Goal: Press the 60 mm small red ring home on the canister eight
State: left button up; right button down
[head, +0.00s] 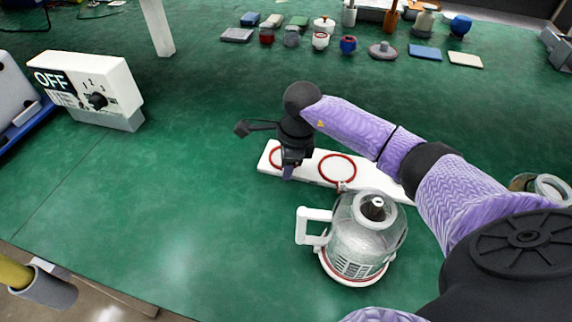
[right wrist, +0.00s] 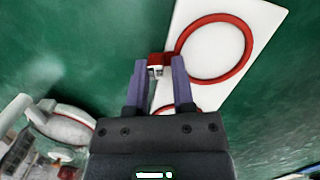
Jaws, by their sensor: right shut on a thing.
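A clear-bodied canister (head: 368,235) with a white handle and a dark-tipped top stands in front of a white board (head: 310,172). A red band shows at its base; I cannot read any number on it. Two red rings lie on the board: one at its left end (head: 273,157), partly hidden by my gripper, and one farther right (head: 338,157). My right gripper (head: 289,172) is at the left-end ring. In the right wrist view its fingers (right wrist: 159,62) are closed on the red tab of that ring (right wrist: 245,50). Whether the ring is lifted cannot be told. My left gripper is not in view.
A white switch box marked OFF (head: 105,88) stands at the left. Small blocks, pots and flat plates, including a blue plate (head: 425,52), line the back. The green table (head: 150,210) is clear left of the board. My right arm covers the board's right part.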

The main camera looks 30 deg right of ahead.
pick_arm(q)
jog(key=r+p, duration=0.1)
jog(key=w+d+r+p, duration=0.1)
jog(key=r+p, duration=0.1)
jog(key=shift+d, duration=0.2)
pick_arm(e)
notch_tip(320, 180, up, 10)
